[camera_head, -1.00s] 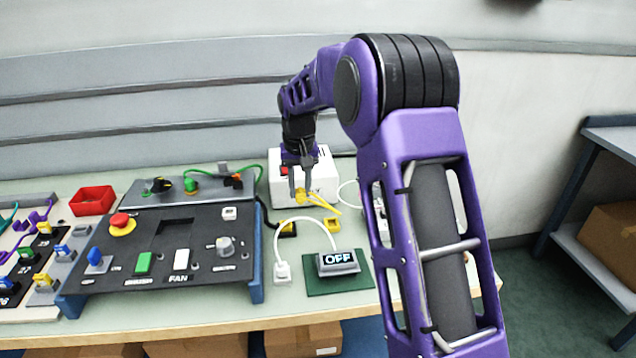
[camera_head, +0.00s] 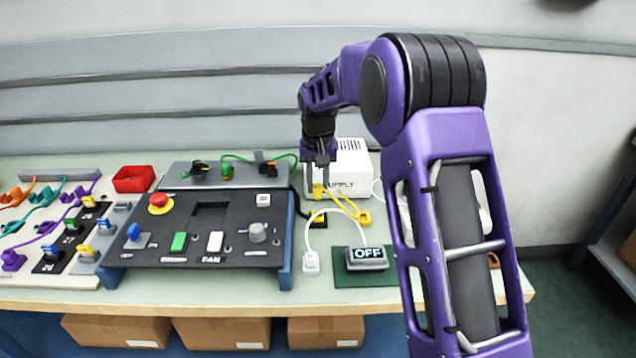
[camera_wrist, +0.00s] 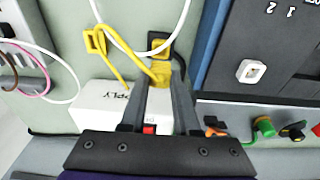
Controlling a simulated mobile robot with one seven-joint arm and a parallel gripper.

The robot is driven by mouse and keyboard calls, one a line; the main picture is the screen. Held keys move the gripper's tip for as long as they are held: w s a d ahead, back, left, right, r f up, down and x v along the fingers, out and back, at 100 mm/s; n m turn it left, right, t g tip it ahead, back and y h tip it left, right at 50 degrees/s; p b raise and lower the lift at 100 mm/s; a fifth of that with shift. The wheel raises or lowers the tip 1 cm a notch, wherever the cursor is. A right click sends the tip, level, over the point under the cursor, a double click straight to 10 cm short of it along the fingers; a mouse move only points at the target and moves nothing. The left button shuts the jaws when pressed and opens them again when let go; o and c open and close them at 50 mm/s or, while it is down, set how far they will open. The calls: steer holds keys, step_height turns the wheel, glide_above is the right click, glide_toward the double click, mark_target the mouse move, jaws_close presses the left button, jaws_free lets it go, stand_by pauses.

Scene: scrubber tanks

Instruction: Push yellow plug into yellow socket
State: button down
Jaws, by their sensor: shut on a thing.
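My gripper (camera_head: 319,182) is shut on the yellow plug (camera_head: 318,192) in front of the white supply box. In the wrist view the plug (camera_wrist: 161,73) sits between the fingertips (camera_wrist: 160,80), with its yellow cable running off to the left. The yellow socket (camera_head: 319,219) is a black block with a yellow rim on the bench, just below the plug in the head view. In the wrist view the socket (camera_wrist: 156,40) lies just beyond the plug and is partly covered by it. I cannot tell whether plug and socket touch.
A yellow square piece (camera_head: 363,217) at the cable's other end lies right of the socket. The white supply box (camera_head: 350,170) stands behind. A white cable loops past the socket. The black control panel (camera_head: 205,230) is close on the left, and a display reading OFF (camera_head: 367,254) is in front.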

mark_target(318, 196)
steer(key=shift+f+b, duration=1.05)
steer(key=shift+f, duration=1.05)
steer(key=shift+f, duration=0.25)
steer(key=shift+f+b, duration=0.35)
steer(key=shift+f, duration=0.45)
steer(key=shift+c, duration=0.4)
jaws_free()
step_height(318, 196, up, 9)
steer(key=p, duration=0.6)
steer(key=shift+f, duration=0.2)
